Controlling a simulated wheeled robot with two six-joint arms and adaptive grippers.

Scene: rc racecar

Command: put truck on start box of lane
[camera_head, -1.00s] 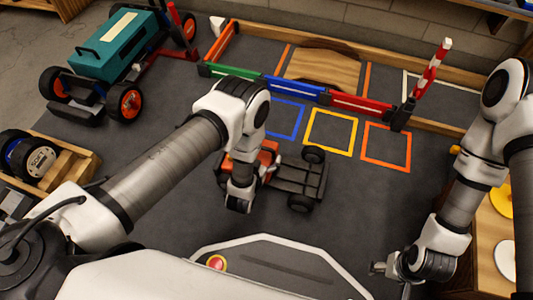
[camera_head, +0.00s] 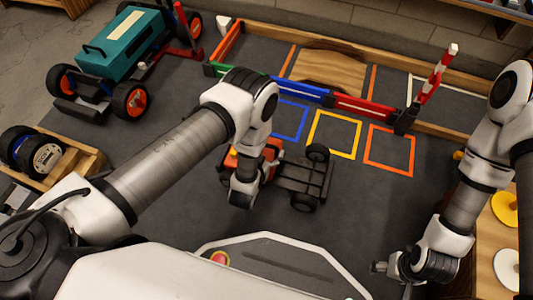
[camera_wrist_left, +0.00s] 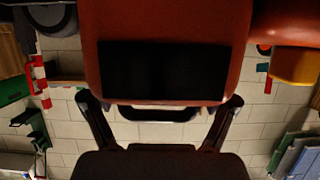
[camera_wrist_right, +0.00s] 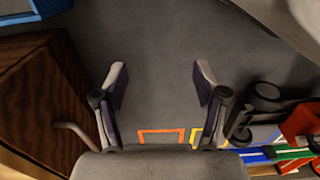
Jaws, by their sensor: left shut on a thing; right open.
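The truck (camera_head: 303,178), with a red-orange cab and a dark flatbed, is in front of the lane's start boxes. My left gripper (camera_head: 243,195) is shut on its cab end; the left wrist view shows the red-orange body (camera_wrist_left: 170,22) between the fingers. I cannot tell whether its wheels touch the floor. The start boxes are a blue outline (camera_head: 303,134), a yellow outline (camera_head: 357,152) and an orange outline (camera_head: 411,170). The truck is outside them, nearest the blue and yellow ones. My right gripper (camera_wrist_right: 160,85) is open and empty, low at the right in the head view.
Behind the boxes are green, blue and red gates (camera_head: 362,106) with a striped post (camera_head: 437,78) and a wooden ramp (camera_head: 330,70). A large teal vehicle (camera_head: 122,45) stands back left. Grey floor between is clear.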

